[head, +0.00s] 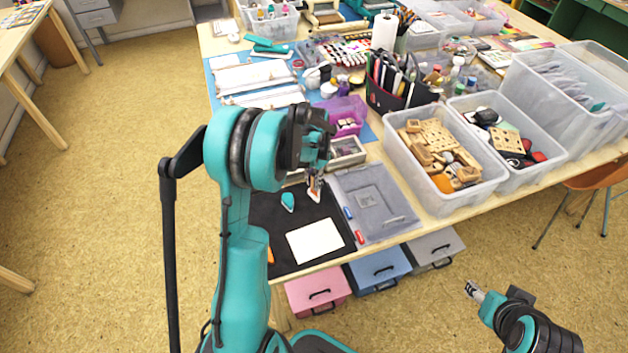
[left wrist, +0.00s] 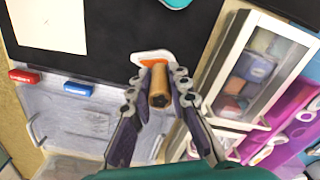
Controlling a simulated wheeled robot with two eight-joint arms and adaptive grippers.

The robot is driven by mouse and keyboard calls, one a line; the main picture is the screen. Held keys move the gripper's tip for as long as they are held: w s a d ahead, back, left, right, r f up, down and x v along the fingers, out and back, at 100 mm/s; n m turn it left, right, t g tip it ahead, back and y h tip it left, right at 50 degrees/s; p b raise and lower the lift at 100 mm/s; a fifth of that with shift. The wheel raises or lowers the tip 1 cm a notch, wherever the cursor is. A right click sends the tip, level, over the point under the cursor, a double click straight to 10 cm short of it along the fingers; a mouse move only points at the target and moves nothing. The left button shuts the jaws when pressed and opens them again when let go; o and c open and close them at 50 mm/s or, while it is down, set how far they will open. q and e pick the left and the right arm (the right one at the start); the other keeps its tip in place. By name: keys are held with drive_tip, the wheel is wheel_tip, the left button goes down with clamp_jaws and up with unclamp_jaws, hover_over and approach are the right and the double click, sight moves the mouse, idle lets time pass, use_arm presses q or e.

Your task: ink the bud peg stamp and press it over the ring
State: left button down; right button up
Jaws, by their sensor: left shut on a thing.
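My left gripper (head: 315,178) is shut on a wooden peg stamp. In the left wrist view the stamp (left wrist: 159,88) stands between the two fingers (left wrist: 158,92), its round end toward the camera. An orange inkpad with a white rim (left wrist: 144,58) lies right by the stamp's far end; I cannot tell whether they touch. The inkpad also shows below the gripper in the head view (head: 314,195). A teal inkpad (head: 288,202) lies to its left on the black mat. A cream card (head: 315,242) lies nearer; no ring is discernible on it. My right gripper (head: 474,290) is over the floor.
A glass-lidded box (head: 347,151) stands behind the gripper. A bin of wooden stamps (head: 478,195) stands to the right.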

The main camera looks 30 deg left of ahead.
sight(314, 175)
use_arm(q)
drive_tip(key=shift+f+b, duration=0.4)
idle(1.4)
drive_tip(key=shift+r, duration=0.15)
drive_tip(key=shift+r+p, duration=0.4)
drive_tip(key=shift+r, duration=0.05)
drive_tip(key=shift+r, duration=0.1)
drive_tip(key=shift+r+p, duration=1.95)
drive_tip(key=shift+r, duration=0.75)
